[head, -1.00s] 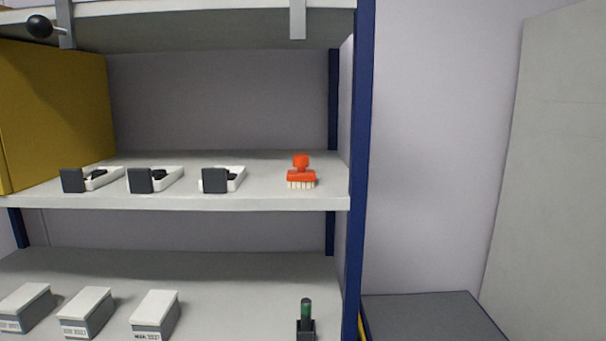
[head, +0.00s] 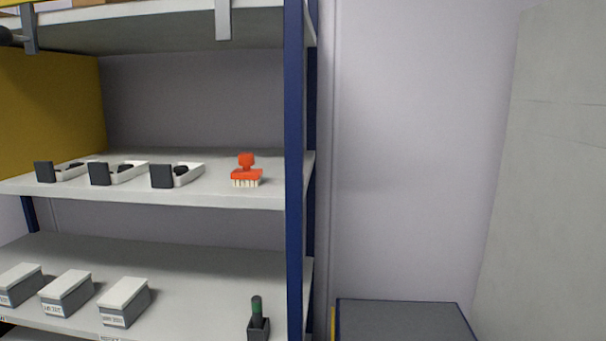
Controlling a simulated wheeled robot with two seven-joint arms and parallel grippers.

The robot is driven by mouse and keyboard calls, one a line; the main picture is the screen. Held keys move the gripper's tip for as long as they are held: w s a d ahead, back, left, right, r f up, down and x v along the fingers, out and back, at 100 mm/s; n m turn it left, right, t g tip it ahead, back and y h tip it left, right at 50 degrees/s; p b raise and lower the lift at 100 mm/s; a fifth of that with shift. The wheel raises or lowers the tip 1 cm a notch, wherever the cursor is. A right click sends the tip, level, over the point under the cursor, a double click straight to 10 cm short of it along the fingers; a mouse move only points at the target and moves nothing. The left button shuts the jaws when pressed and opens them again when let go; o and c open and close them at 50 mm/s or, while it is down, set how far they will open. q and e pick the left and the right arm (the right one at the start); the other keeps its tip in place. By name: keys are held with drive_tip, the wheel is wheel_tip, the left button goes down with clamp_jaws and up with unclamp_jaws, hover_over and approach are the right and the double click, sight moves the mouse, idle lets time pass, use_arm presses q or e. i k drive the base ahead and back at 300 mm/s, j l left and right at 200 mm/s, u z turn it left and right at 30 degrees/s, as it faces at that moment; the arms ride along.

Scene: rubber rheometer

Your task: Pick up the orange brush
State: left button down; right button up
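The orange brush (head: 246,172) stands on the middle shelf (head: 222,199) near its right end, close to the blue upright. Its orange handle points up and its pale bristles face down onto the shelf. Nothing covers it. Neither of my grippers shows in the head view.
Several white trays with dark blocks (head: 176,174) stand left of the brush. Grey boxes (head: 124,302) and a dark holder with a green-banded item (head: 257,320) are on the shelf below. A blue upright (head: 294,170) stands right of the brush. A grey-topped unit (head: 400,318) is lower right.

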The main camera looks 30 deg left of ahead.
sight(246, 176)
drive_tip(key=l+u, duration=0.3)
drive_tip(key=u, duration=0.15)
drive_tip(key=i+l+u, duration=0.1)
drive_tip(key=l+u, duration=0.2)
drive_tip(key=u, duration=0.15)
drive_tip(key=l+u, duration=0.25)
drive_tip(key=u, duration=0.25)
